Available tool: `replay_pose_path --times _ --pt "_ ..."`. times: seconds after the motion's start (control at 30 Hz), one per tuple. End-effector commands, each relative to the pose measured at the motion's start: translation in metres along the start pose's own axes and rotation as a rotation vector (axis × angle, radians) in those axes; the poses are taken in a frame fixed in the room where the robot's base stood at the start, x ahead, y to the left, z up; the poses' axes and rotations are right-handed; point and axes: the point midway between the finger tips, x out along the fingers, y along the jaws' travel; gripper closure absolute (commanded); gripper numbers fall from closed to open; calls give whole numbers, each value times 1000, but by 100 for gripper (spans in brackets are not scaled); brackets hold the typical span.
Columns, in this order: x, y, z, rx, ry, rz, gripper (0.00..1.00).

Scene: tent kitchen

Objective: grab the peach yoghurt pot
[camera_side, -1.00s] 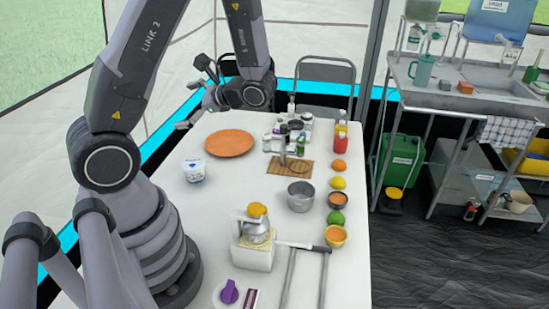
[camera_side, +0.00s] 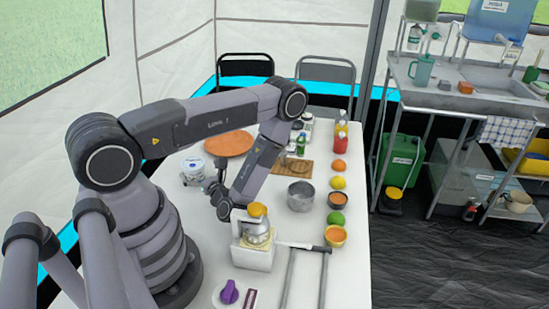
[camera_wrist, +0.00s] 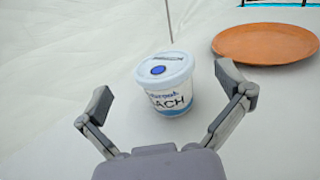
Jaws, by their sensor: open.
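The peach yoghurt pot (camera_wrist: 168,88) is white with blue print and a white lid with a blue dot. It stands upright on the white table, and the letters "ACH" show on its side. In the side view the pot (camera_side: 193,169) stands at the table's left, close to my gripper (camera_side: 207,182). In the wrist view my gripper (camera_wrist: 165,88) is open, with one finger to the left of the pot and one to the right. The pot is a little ahead of and between the fingers, with no clear contact. Part of the gripper is hard to make out in the side view.
An orange plate (camera_wrist: 265,44) lies behind and to the right of the pot. A juicer (camera_side: 256,238) stands nearer the front, and a metal pot (camera_side: 300,196) to the right. Bottles and fruit line the right side. The table around the yoghurt pot is clear.

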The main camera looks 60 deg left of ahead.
Motion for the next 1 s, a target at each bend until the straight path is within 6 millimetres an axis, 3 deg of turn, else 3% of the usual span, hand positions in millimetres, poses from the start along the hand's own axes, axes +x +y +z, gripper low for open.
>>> replay_pose_path --times 0.23,0.53,0.87,1.0 --pt "0 0 -22 2 0 1 0" --pt "43 1 -20 -1 1 7 0" --pt "50 0 -20 0 -1 1 0" --pt "50 0 -20 0 0 1 16"
